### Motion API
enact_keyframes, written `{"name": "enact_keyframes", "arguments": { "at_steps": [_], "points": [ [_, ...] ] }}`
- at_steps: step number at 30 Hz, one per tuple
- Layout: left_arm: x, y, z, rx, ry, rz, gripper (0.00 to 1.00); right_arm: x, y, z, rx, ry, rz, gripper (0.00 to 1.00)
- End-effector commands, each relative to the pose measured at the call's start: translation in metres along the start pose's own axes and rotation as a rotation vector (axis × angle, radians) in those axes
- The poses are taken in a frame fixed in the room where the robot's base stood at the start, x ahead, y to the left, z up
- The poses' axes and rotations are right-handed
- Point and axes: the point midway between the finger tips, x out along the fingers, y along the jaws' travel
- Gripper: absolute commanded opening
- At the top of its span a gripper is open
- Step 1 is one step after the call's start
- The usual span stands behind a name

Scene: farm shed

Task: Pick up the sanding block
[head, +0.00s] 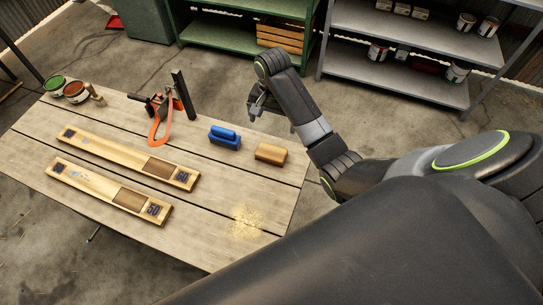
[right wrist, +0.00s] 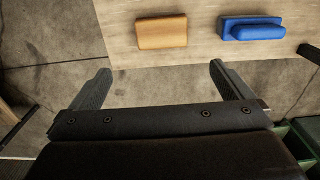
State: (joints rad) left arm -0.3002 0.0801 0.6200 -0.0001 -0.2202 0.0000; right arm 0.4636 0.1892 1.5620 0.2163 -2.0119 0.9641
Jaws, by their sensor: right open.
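A tan, rounded block (head: 271,153) lies on the wooden table near its right edge. Left of it sits a blue block with a raised grip (head: 225,137). I cannot tell for certain which of these is the sanding block. In the right wrist view, the tan block (right wrist: 162,33) and the blue block (right wrist: 251,29) lie beyond the fingertips. My right gripper (head: 257,104) is open and empty, past the table's far right edge, apart from both blocks. Its two spread fingers (right wrist: 160,72) show in the right wrist view. My left gripper is not in view.
The wooden table (head: 215,180) also holds two long boards (head: 125,155) (head: 108,190), an orange-handled tool (head: 160,120), a dark upright piece (head: 183,94) and open cans (head: 76,92). A green shelf (head: 215,42) and a grey shelf (head: 410,80) stand behind. The table's front right is clear, with some yellowish dust.

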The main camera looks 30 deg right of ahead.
Motion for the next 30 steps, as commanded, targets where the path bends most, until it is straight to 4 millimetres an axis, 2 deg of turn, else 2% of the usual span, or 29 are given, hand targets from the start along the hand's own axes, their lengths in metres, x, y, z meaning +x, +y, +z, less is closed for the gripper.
{"name": "enact_keyframes", "arguments": {
  "at_steps": [1, 7, 15, 18, 25, 30],
  "points": [
    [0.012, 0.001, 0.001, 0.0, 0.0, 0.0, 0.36, 0.013, 0.0, 0.0, 0.0, 0.0, 0.0, 1.0],
    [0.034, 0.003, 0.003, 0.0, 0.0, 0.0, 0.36, 0.035, 0.0, 0.0, -0.001, 0.001, -0.001, 1.0],
    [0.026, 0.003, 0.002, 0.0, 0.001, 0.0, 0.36, 0.083, 0.0, 0.001, -0.001, -0.004, 0.002, 1.0],
    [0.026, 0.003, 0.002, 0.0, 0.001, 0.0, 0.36, 0.095, -0.001, 0.0, -0.001, -0.001, -0.001, 1.0],
    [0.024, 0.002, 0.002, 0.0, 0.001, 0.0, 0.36, 0.108, -0.001, 0.001, -0.001, -0.001, 0.001, 1.0],
    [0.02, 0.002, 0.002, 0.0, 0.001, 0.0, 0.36, 0.129, -0.003, 0.001, -0.002, -0.002, 0.001, 1.0]
  ]
}}
